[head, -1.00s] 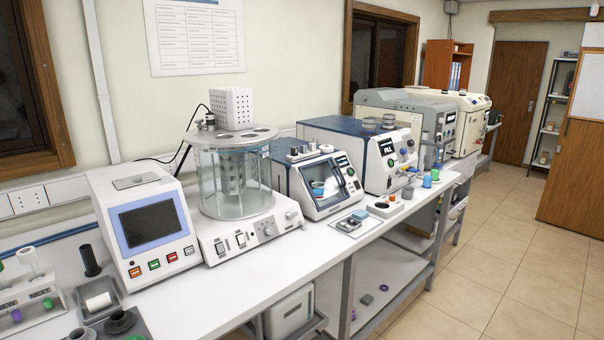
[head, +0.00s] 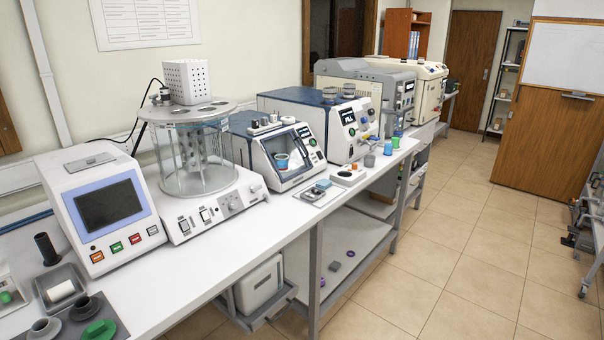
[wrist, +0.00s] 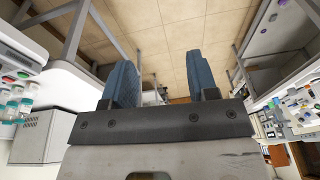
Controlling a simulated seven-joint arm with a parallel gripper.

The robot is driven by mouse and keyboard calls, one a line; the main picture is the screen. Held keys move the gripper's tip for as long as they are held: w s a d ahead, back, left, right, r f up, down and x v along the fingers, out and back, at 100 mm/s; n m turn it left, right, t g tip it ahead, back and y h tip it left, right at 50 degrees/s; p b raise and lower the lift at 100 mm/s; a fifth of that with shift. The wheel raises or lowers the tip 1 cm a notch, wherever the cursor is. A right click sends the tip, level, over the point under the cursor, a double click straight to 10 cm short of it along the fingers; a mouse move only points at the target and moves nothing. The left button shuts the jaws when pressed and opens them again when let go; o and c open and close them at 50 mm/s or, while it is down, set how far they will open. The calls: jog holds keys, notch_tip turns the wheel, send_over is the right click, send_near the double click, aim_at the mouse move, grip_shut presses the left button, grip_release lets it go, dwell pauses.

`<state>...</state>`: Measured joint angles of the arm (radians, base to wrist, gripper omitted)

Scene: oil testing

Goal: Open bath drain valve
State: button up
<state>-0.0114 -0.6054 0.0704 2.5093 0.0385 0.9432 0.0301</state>
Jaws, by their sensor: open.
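The bath is a clear glass cylinder (head: 190,160) on a white base (head: 212,212) with switches and a dial on its front. A perforated white box (head: 187,80) stands on its lid. A small round knob (head: 257,188) sits at the right end of the base front; I cannot tell whether it is the drain valve. No part is clearly recognisable as the drain valve. My gripper (wrist: 163,80) shows in the wrist view with two blue fingers apart and nothing between them. It points over the tiled floor, away from the bath, and is not in the head view.
A white console with a screen (head: 107,204) stands left of the bath. A blue and white instrument (head: 290,165) stands to its right, with more machines beyond. The bench (head: 190,285) has a clear strip along its front. The tiled floor (head: 440,240) is open to the right.

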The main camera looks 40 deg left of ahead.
jog(key=o, duration=0.4)
jog(key=w+a+r+y, duration=0.1)
jog(key=w+a+y, duration=0.1)
jog(key=w+a, duration=0.4)
jog(key=shift+r+m+g, duration=0.3)
jog(key=shift+m, duration=0.1)
jog(key=w+a+m+g+y, duration=0.1)
jog(key=w+a+m+y, duration=0.15)
jog(key=w+a, duration=0.8)
jog(key=w+a+r+m+g+y, duration=0.1)
jog(key=w+a+y, duration=0.3)
jog(key=a, duration=1.1)
jog(key=w+a+m+g+y, duration=0.1)
jog(key=w+a+m+y, duration=0.1)
jog(key=w+a, duration=0.85)
jog(key=w+a+f+m+y, duration=0.1)
jog(key=a+f+m+y, duration=0.2)
jog(key=a, duration=1.2)
jog(key=m+t+y, duration=0.1)
jog(key=m+y, duration=0.3)
jog(key=m, duration=0.4)
send_near(257, 188)
jog(key=shift+w+a+r, duration=0.3)
jog(key=shift+a+r, duration=0.05)
jog(key=shift+a, duration=0.1)
jog(key=shift+s+a+f, duration=0.1)
jog(key=shift+a+f, duration=0.3)
jog(key=shift+a, duration=0.15)
jog(key=shift+a, duration=0.1)
